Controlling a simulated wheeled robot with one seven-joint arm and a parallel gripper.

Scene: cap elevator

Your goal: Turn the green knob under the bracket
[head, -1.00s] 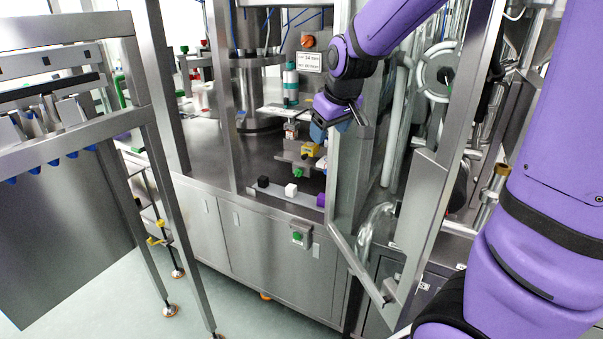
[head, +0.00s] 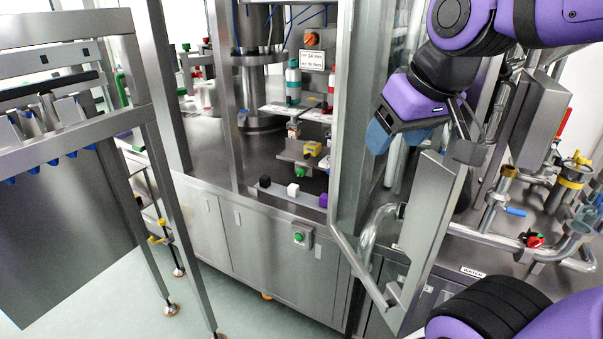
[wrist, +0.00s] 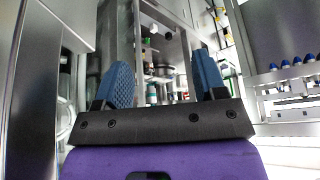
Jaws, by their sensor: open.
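The green knob (head: 300,172) sits low under the metal bracket (head: 296,152), inside the steel machine frame in the middle of the head view. I cannot make out the green knob under the bracket in the wrist view.
A steel post (head: 344,120) stands between my gripper and the bracket in the head view. An angled door frame (head: 432,215) is below and right of my gripper. A rail with black, white (head: 293,189) and purple blocks runs below the bracket. A green button (head: 299,237) is on the cabinet front.

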